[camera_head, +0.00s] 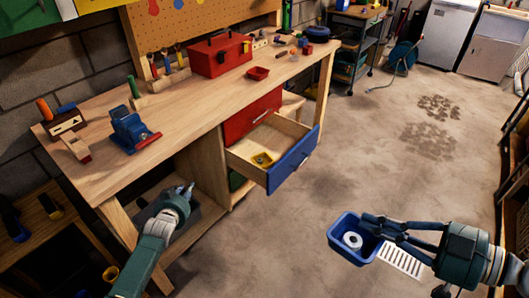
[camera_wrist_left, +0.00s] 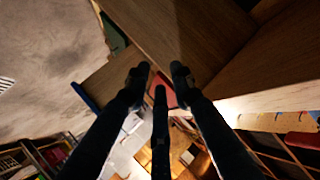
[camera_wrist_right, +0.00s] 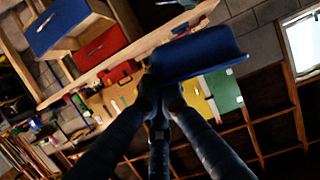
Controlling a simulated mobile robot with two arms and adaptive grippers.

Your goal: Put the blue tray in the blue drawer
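The blue tray (camera_head: 345,248) is in the air at the lower right of the head view, with a white roll-like thing (camera_head: 352,241) inside it. My right gripper (camera_head: 374,225) is shut on the tray's rim; the tray (camera_wrist_right: 200,53) also shows at the fingertips in the right wrist view. The blue drawer (camera_head: 293,161) is pulled open under the workbench, and a small yellow thing (camera_head: 262,160) lies in it. The tray is apart from the drawer, to its right and nearer me. My left gripper (camera_head: 188,190) is empty beside the bench; its fingers (camera_wrist_left: 160,75) are apart in the left wrist view.
The workbench (camera_head: 190,110) carries a red toolbox (camera_head: 220,54), a small red tray (camera_head: 257,73) and a blue vise (camera_head: 130,130). A closed red drawer (camera_head: 252,117) sits above the blue one. The floor between the drawer and my right gripper is clear.

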